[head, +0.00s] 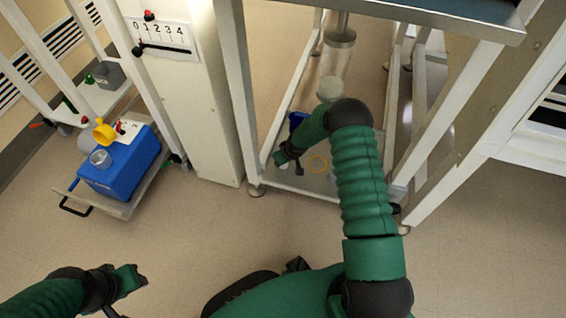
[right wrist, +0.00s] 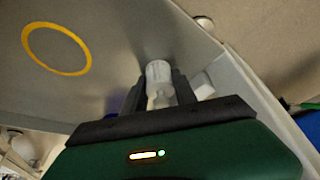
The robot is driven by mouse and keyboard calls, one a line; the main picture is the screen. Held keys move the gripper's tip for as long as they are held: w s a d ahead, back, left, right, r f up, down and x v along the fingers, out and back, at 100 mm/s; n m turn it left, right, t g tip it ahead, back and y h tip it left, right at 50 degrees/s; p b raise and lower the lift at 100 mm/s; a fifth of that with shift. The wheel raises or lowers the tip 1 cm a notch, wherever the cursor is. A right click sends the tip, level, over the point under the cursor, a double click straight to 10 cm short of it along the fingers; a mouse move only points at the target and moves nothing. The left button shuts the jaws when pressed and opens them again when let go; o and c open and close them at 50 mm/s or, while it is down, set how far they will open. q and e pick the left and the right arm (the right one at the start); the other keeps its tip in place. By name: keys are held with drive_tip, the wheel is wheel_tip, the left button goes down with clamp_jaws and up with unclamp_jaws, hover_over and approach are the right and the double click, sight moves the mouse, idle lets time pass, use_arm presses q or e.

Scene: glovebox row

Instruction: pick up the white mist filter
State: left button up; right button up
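A white mist filter (right wrist: 158,72), a small white cylinder with a narrower neck, shows in the right wrist view. It stands between the two dark fingers of my right gripper (right wrist: 159,88). The fingers flank it closely on both sides; I cannot tell whether they press on it. In the head view my right gripper (head: 287,159) is low inside the white frame, over its bottom shelf, and I cannot make out the filter there. My left gripper (head: 128,285) is at the lower left, away from everything, with its finger gap unclear.
White frame posts (head: 236,90) stand around that arm. A blue box (head: 120,165) sits on a low cart at the left. The floor in front is clear.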

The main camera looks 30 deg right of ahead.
drive_tip(key=shift+a, duration=0.1)
drive_tip(key=c, duration=0.5)
clamp_jaws()
drive_tip(key=shift+r, duration=0.1)
